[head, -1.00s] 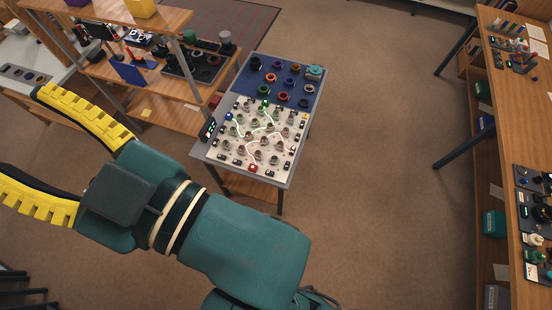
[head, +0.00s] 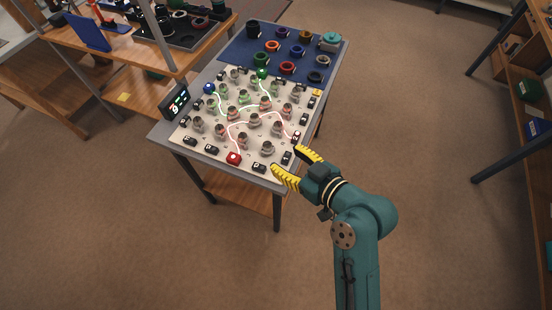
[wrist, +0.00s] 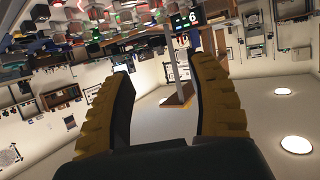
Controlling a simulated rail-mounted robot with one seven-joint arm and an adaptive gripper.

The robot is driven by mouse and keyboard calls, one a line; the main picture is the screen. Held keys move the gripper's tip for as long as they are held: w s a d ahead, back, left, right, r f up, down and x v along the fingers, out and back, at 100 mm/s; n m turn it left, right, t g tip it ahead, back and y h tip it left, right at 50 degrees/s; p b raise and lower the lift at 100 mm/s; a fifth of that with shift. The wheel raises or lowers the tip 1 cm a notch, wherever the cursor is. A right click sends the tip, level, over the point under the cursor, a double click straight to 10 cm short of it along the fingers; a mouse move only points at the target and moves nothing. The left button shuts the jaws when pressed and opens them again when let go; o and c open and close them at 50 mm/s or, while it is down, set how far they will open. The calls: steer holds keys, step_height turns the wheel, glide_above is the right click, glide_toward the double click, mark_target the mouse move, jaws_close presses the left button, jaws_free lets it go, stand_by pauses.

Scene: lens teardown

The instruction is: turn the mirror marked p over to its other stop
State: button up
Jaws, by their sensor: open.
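A pale board (head: 180,138) on the grey table carries several small round mirror mounts, with bright beam lines running among them. The letters on the mounts are too small to read, so I cannot tell which mirror is marked p. My gripper (head: 286,164) is open and empty at the board's front right corner in the head view. I cannot tell its height above the table edge. In the wrist view its two yellow fingers (wrist: 165,75) stand apart with nothing between them. The wrist picture is upside down, with the board's mounts blurred along the top.
A blue mat (head: 232,57) with several rings lies behind. The floor at right is clear.

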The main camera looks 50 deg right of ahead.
mark_target(269, 146)
step_height(269, 146, down, 6)
steer(key=s+d+m+h+b, duration=0.1)
steer(key=s+d+b, duration=0.1)
steer(key=s, duration=0.1)
steer(key=b+x, duration=0.4)
steer(key=x, duration=1.2)
steer(key=shift+w+d+b, duration=0.2)
steer(key=shift+w+b, duration=0.05)
steer(key=shift+b, duration=0.05)
steer(key=shift+c, duration=0.2)
steer(key=shift+s, duration=0.1)
jaws_close()
